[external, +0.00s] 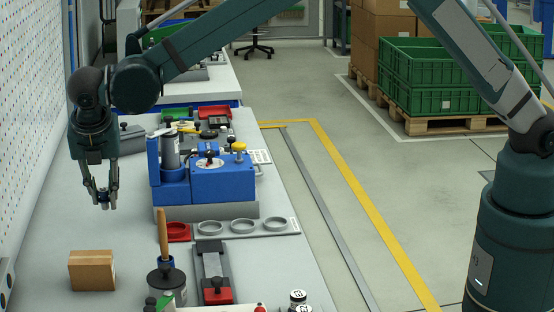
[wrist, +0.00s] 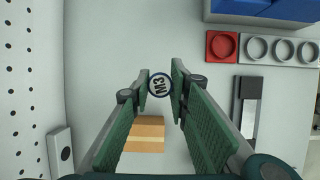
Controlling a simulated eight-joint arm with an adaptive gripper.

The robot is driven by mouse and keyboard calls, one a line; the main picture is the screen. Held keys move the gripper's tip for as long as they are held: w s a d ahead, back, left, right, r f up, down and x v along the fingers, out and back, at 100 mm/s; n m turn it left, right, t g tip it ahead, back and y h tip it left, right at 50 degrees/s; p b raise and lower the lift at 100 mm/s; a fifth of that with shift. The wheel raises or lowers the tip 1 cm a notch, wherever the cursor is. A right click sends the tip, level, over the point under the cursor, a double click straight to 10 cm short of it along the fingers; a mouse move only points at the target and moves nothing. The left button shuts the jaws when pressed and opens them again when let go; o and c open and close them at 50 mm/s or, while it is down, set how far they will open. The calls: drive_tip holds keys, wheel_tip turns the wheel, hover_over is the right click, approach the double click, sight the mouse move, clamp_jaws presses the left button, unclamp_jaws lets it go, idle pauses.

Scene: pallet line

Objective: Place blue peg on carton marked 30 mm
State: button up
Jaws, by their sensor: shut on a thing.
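My gripper (external: 103,198) hangs fingers-down above the bench, near the perforated wall. In the wrist view my gripper (wrist: 160,79) is shut on the blue peg (wrist: 159,84); the peg's round white end with dark lettering and a blue rim faces the camera. In the external view the peg is mostly hidden by the fingers. A brown carton (external: 91,270) lies on the bench, nearer the external camera than the gripper and apart from it. In the wrist view the carton (wrist: 146,146) shows below the peg, partly behind the left finger. I cannot read any size mark on it.
A blue fixture (external: 222,182) stands right of the gripper. In front are a red ring holder (external: 178,232), several grey rings (external: 243,226), a grey clamp with a red end (external: 213,268) and a black pot (external: 166,281) with a wooden handle. Bench around the carton's left is clear.

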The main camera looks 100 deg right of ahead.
wheel_tip(320, 180, up, 5)
drive_tip(key=n+p, duration=0.2)
drive_tip(key=p, duration=0.2)
hover_over(89, 253)
drive_tip(key=a, duration=0.2)
drive_tip(key=shift+s+d+t, duration=0.1)
drive_tip(key=shift+s+t, duration=0.05)
drive_tip(key=shift+t, duration=0.15)
drive_tip(key=shift+f, duration=0.1)
drive_tip(key=shift+f, duration=3.05)
drive_tip(key=shift+f, duration=1.9)
drive_tip(key=shift+f, duration=0.15)
drive_tip(key=o, duration=0.9)
